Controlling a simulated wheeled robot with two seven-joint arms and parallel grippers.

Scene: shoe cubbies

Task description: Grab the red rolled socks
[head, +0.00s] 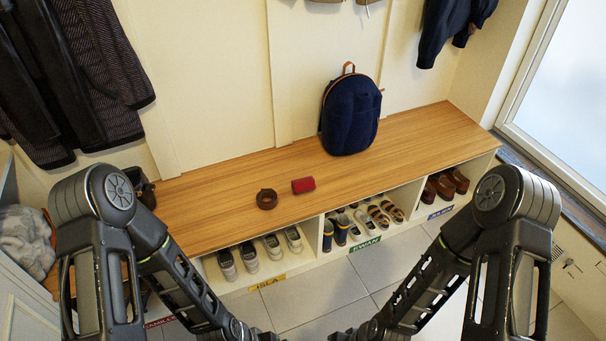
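The red rolled socks (303,185) lie on the wooden bench top (220,195), near its middle, as a small red cylinder on its side. A brown rolled belt (267,199) sits just to their left, apart from them. Both my arms reach down from the sides of the head view toward the bottom centre, in front of the bench. Their lower ends run to the bottom edge, and I cannot make out either gripper's fingers. Nothing touches the socks.
A navy backpack (350,112) stands on the bench behind and right of the socks. Cubbies below hold grey sneakers (248,257), sandals (386,213) and brown shoes (447,184). Coats hang at the left and upper right. Bench space right of the socks is clear.

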